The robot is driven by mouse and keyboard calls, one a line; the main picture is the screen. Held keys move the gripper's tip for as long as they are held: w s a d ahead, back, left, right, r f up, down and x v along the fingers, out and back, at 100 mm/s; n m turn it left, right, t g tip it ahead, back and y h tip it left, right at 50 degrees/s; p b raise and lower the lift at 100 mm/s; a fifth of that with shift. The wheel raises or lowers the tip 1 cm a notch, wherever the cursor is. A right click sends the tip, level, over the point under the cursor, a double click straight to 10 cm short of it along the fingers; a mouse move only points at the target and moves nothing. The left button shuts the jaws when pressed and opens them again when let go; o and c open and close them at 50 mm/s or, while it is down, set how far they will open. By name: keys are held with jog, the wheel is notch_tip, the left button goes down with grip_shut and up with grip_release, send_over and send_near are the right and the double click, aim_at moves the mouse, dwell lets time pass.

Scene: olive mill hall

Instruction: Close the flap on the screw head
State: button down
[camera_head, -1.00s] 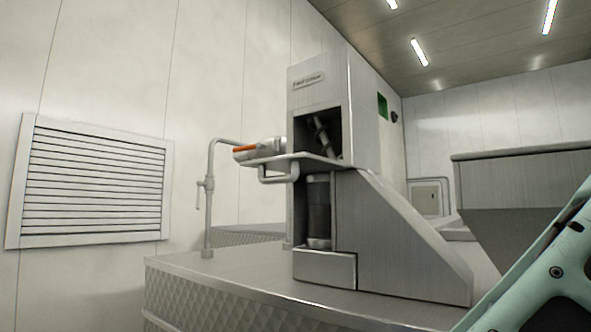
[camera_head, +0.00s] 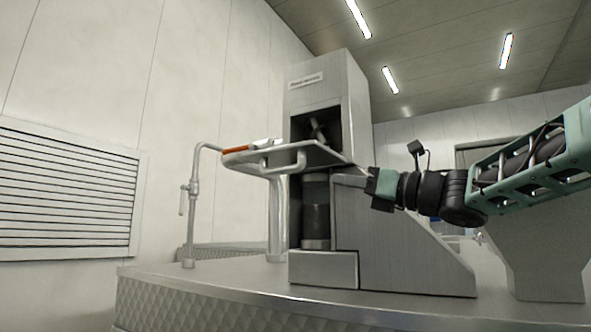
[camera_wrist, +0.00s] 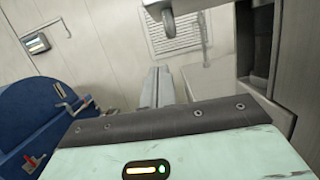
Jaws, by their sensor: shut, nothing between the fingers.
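The screw head is a tall steel housing (camera_head: 356,95) with a dark opening in its front, where part of the screw (camera_head: 318,130) shows. The flap (camera_head: 322,155) is open and sticks out from the opening's lower edge, roughly level. Its bar handle (camera_head: 284,168) hangs on the underside. My gripper (camera_head: 340,179) is shut and empty, just below the flap's right part, in front of the housing. Whether it touches anything, I cannot tell. In the wrist view the closed fingers (camera_wrist: 158,88) point ahead, with a rounded grey bar end (camera_wrist: 168,22), probably the handle, above them.
An orange-and-grey object (camera_head: 240,149) lies at the flap's left end; its support is unclear. A bent pipe with a tap (camera_head: 190,200) stands left on the steel platform (camera_head: 215,275). A louvred vent (camera_head: 65,195) is on the wall. The wrist view shows blue equipment (camera_wrist: 40,125) at left.

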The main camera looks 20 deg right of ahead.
aim_at(305, 155)
jog(key=shift+n, duration=0.3)
jog(key=w+a+r+p, duration=0.3)
jog(key=w+r+p, duration=0.1)
jog(key=w, duration=0.1)
jog(key=w+a+r+p, duration=0.2)
jog(key=p, duration=0.1)
jog(key=shift+w+a, duration=0.2)
jog(key=shift+a, duration=0.1)
jog(key=shift+r+p, duration=0.35)
jog(key=shift+p, duration=0.05)
jog(key=shift+w, duration=0.1)
